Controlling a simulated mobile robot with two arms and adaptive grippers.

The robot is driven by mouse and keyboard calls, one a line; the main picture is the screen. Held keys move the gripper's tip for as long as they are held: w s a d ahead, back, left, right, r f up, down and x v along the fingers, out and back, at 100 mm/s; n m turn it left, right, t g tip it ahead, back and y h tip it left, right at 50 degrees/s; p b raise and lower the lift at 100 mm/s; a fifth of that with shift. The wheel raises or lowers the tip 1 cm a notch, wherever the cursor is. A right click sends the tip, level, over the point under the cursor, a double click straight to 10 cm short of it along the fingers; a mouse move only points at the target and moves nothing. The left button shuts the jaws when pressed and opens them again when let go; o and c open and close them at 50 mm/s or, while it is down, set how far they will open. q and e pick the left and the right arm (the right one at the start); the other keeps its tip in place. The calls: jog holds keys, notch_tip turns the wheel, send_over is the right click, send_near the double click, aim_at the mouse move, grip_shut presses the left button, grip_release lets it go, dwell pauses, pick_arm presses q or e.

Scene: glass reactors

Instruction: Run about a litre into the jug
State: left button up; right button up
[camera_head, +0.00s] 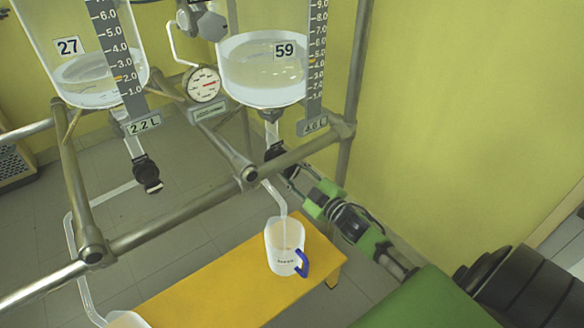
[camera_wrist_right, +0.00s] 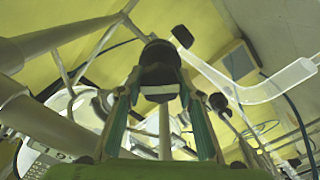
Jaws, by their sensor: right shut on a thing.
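A white jug (camera_head: 280,255) with a blue handle stands on a yellow bench, below the bent clear outlet tube (camera_head: 275,193) of glass reactor 59 (camera_head: 262,75). A thin pale stream seems to run from the tube's end into the jug. The jug's fill level cannot be read. Reactor 59 holds clear liquid, and its tag seems to read 4.6 L. My right gripper (camera_head: 290,172) is at the black drain valve (camera_head: 275,152) under this reactor. In the wrist view its fingers (camera_wrist_right: 162,88) are shut on the dark valve handle (camera_wrist_right: 160,65). My left gripper is out of view.
Reactor 27 (camera_head: 90,75), tagged 2.2 L, hangs at left with its own black valve (camera_head: 146,175). A second white vessel (camera_head: 126,320) is cut off at the bottom edge. Metal frame rails (camera_head: 180,220) cross before the reactors. The yellow bench (camera_head: 215,285) has bare room left of the jug.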

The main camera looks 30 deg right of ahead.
jog(key=n, duration=0.3)
jog(key=shift+n, duration=0.8)
jog(key=shift+f+n, duration=0.1)
jog(key=shift+n, duration=0.9)
jog(key=n, duration=0.3)
jog(key=shift+n+b, duration=0.35)
jog(key=shift+n, duration=1.25)
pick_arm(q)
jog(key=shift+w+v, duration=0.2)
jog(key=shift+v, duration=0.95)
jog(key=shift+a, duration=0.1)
